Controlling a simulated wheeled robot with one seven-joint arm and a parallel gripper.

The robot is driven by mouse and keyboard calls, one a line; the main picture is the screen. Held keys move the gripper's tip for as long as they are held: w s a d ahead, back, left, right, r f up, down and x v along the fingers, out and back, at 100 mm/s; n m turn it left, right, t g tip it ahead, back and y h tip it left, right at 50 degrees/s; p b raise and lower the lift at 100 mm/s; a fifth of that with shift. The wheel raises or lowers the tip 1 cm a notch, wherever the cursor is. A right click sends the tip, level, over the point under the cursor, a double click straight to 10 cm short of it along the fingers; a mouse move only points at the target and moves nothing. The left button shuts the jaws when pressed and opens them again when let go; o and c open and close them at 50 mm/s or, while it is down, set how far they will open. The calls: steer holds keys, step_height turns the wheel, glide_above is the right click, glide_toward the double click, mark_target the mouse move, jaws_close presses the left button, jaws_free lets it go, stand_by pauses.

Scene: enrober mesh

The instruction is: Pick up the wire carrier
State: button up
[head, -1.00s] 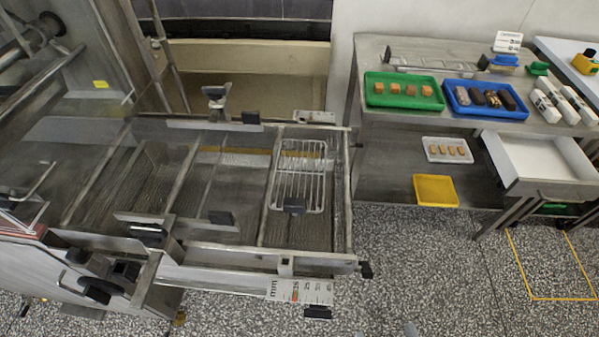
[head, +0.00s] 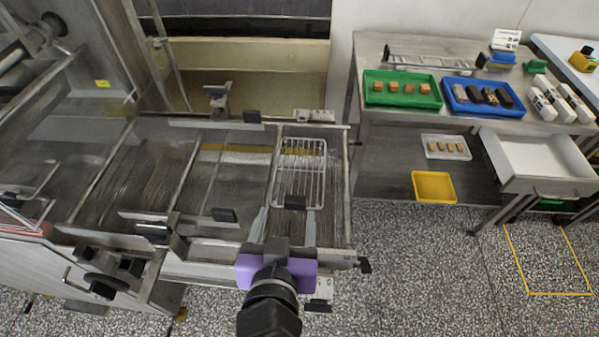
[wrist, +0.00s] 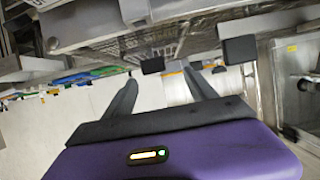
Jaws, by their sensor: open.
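The wire carrier (head: 314,172) is a pale wire rack lying on the mesh belt near its right end, with a dark block (head: 295,202) at its near edge. My gripper (head: 287,210) has a purple body and two grey fingers, spread apart and empty. It reaches in from the near side, and its fingertips lie to either side of the dark block in the head view. I cannot tell their height over the belt. In the wrist view, a dark block (wrist: 152,65) shows between my open fingers (wrist: 161,77); it looks like the same block.
Metal rails and several black knobs (head: 224,215) surround the belt. On the right, a steel table (head: 440,55) holds a green tray (head: 383,104) and a blue tray (head: 508,112). An open white drawer (head: 545,165) juts out. The speckled floor between is clear.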

mark_target(295, 203)
steer(key=x, duration=0.2)
steer(key=p+x, duration=0.1)
steer(key=x, duration=0.1)
steer(key=d+x, duration=0.1)
steer(key=x, duration=0.1)
steer(key=shift+w+f+p, duration=0.1)
steer(key=shift+w+p, duration=0.1)
steer(key=shift+p, duration=0.15)
steer(key=shift+w+f, duration=0.35)
steer(key=shift+w, duration=0.2)
jaws_close()
